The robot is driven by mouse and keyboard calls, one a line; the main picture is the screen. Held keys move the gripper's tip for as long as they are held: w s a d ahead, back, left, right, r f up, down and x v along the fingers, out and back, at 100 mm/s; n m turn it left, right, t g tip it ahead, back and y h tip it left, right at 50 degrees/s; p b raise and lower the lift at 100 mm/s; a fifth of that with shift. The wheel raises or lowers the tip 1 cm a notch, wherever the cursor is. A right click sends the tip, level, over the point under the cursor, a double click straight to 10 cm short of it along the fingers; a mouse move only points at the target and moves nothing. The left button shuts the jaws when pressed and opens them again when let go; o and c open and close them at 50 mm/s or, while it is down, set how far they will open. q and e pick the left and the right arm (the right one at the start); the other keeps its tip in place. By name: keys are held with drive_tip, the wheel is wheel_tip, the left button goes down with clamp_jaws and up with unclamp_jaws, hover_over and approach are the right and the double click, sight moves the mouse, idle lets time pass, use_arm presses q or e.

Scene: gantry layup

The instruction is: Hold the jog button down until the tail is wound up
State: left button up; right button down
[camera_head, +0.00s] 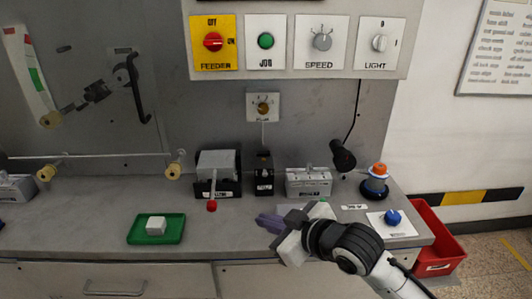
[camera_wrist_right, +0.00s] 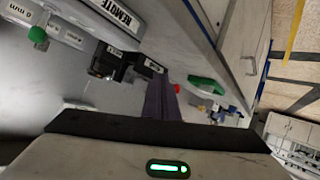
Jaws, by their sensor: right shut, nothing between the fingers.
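The green JOG button (camera_head: 266,40) sits on a white plate in the upper panel, between the FEEDER and SPEED plates. My right gripper (camera_head: 262,222) is low over the front of the bench, well below the panel and apart from the button. Its purple fingers are shut with nothing between them and point left in the head view; they also show in the right wrist view (camera_wrist_right: 162,98). A thin pale strand or rod (camera_head: 105,156) runs across the left of the head view; I cannot tell if it is the tail. My left gripper is not in view.
A green tray (camera_head: 138,237) holding a white block (camera_head: 156,225) lies left of my right gripper. Behind stand a grey box with a red-knobbed lever (camera_head: 212,206), a black box (camera_head: 264,173) and a grey unit (camera_head: 308,181). A red bin (camera_head: 437,238) is at right.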

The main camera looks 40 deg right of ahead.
sight(266, 41)
drive_tip(key=w+d+r+n+t+y, duration=0.1)
drive_tip(key=r+t, duration=0.3)
drive_tip(key=r, duration=1.3)
drive_tip(key=w+d+r+n+t+y, duration=0.2)
drive_tip(key=w+d+r+t, duration=0.1)
drive_tip(key=r, duration=1.4)
drive_tip(key=shift+d+n+t, duration=0.35)
drive_tip(key=shift+n+t, duration=0.05)
drive_tip(key=shift+t, duration=0.4)
drive_tip(key=w+d+p, duration=0.1)
drive_tip(key=w+d, duration=0.3)
drive_tip(key=w, duration=0.3)
drive_tip(key=shift+w+d, duration=0.3)
drive_tip(key=shift+w+d+p, duration=0.1)
drive_tip(key=shift+p, duration=0.25)
